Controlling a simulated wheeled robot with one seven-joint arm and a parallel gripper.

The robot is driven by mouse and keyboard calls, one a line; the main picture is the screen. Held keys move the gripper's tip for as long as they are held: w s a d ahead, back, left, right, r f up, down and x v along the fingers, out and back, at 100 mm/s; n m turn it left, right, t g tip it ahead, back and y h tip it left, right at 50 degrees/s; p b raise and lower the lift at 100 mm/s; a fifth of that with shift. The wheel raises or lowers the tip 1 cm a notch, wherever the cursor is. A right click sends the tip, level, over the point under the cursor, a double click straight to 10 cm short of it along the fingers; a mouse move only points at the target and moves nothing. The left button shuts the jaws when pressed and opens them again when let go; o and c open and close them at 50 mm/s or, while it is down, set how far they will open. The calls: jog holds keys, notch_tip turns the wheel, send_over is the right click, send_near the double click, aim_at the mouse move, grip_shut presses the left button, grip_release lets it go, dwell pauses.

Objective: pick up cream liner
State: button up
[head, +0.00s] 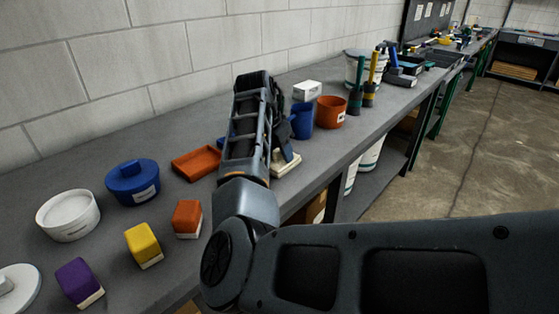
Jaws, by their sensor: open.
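A low cream piece, which looks like the cream liner (287,166), lies on the grey bench near its front edge, in the middle of the head view. My arm reaches over the bench, and my gripper (281,146) points down right at the cream piece. The gripper is open. My arm and gripper hide the left and upper parts of the cream piece. I cannot tell whether the fingers touch it or stand around it.
An orange tray (196,163) lies left of my arm. A blue mug (301,121), an orange pot (331,112) and a white box (307,90) stand behind the gripper. A blue lidded pot (133,183), white bowl (68,216) and several coloured blocks (143,243) fill the near bench.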

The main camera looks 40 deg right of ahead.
grip_shut()
dwell(0.4)
jog(key=shift+r, duration=0.15)
